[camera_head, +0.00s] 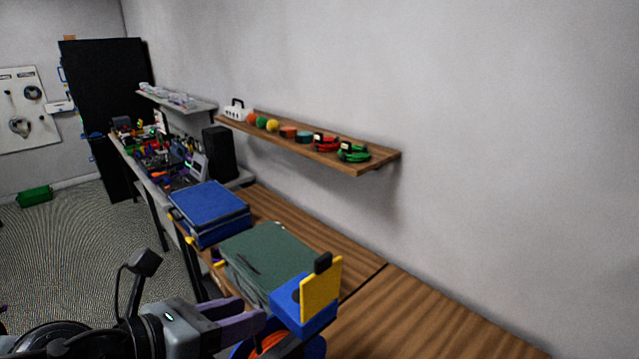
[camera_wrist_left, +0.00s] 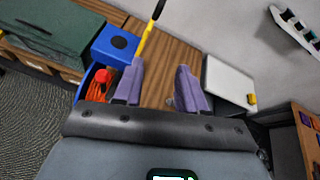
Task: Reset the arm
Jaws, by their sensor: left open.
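My left gripper (camera_head: 238,318) reaches in from the lower left of the head view, its two purple fingers apart. In the left wrist view (camera_wrist_left: 158,90) the fingers are open with nothing between them, and bare wooden table shows in the gap. A blue box (camera_head: 290,308) with an upright yellow panel (camera_head: 322,290) stands just right of the fingers in the head view, apart from them as far as I can see. Orange-red cable (camera_wrist_left: 99,85) lies in a blue container beside the left finger in the wrist view. My right gripper is not in view.
A green case (camera_head: 268,250) and a blue case (camera_head: 208,208) lie along the bench. A wooden wall shelf (camera_head: 385,160) holds coiled cables and small coloured items. A pale flat-topped box (camera_wrist_left: 230,80) stands right of the fingers. The bench's near right part (camera_head: 420,320) is clear.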

